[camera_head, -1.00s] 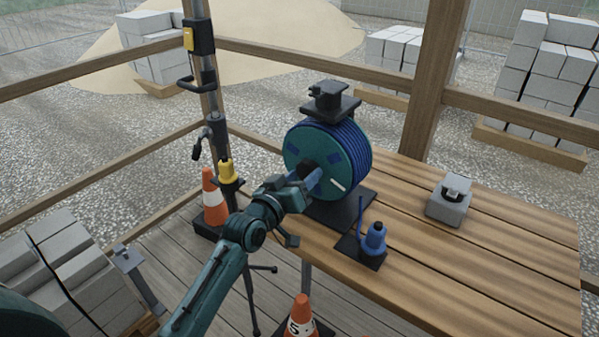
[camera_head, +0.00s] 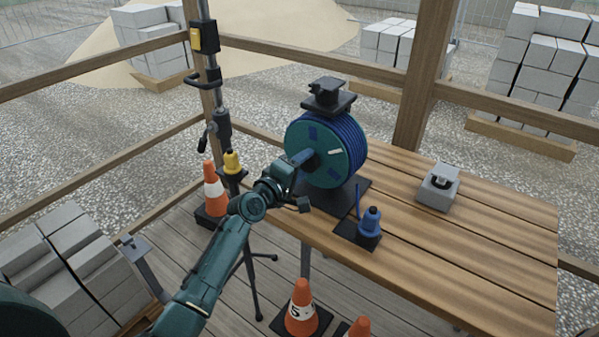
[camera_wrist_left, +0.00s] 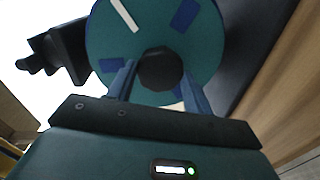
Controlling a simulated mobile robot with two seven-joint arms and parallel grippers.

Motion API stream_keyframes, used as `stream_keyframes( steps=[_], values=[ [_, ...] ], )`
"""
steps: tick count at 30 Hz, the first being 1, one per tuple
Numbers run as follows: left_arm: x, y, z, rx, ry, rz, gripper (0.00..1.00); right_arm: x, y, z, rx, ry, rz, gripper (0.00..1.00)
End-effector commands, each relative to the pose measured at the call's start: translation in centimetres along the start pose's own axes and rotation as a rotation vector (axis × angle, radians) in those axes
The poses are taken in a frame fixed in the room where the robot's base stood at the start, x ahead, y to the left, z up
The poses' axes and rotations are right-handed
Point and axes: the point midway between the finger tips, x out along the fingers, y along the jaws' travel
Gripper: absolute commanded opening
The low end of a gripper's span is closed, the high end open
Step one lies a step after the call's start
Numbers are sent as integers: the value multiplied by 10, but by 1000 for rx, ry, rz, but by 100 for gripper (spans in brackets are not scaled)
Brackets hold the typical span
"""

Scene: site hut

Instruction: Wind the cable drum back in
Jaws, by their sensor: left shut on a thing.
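The cable drum (camera_head: 342,138) stands on a dark base plate (camera_head: 345,197) on the wooden table. It has a teal face with blue patches and a white mark, and blue cable is wound behind it. My left gripper (camera_head: 301,158) is at the drum's face. The left wrist view shows its two blue fingers (camera_wrist_left: 160,88) on either side of a black knob (camera_wrist_left: 161,68) on the face, shut on it. The fingers partly cover the lower face. My right gripper is in neither view.
A blue bottle-like object (camera_head: 370,221) stands on a dark plate right of the drum. A grey block (camera_head: 438,187) sits farther right on the table (camera_head: 470,235).

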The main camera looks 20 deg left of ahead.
Motion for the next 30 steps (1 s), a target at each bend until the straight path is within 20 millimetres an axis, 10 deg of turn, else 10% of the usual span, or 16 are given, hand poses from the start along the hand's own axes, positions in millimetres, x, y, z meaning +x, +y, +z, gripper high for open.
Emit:
stream_keyframes(
  steps=[30],
  values=[
    [2,-1,-2,-871,-84,1,10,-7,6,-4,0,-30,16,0]
  ],
)
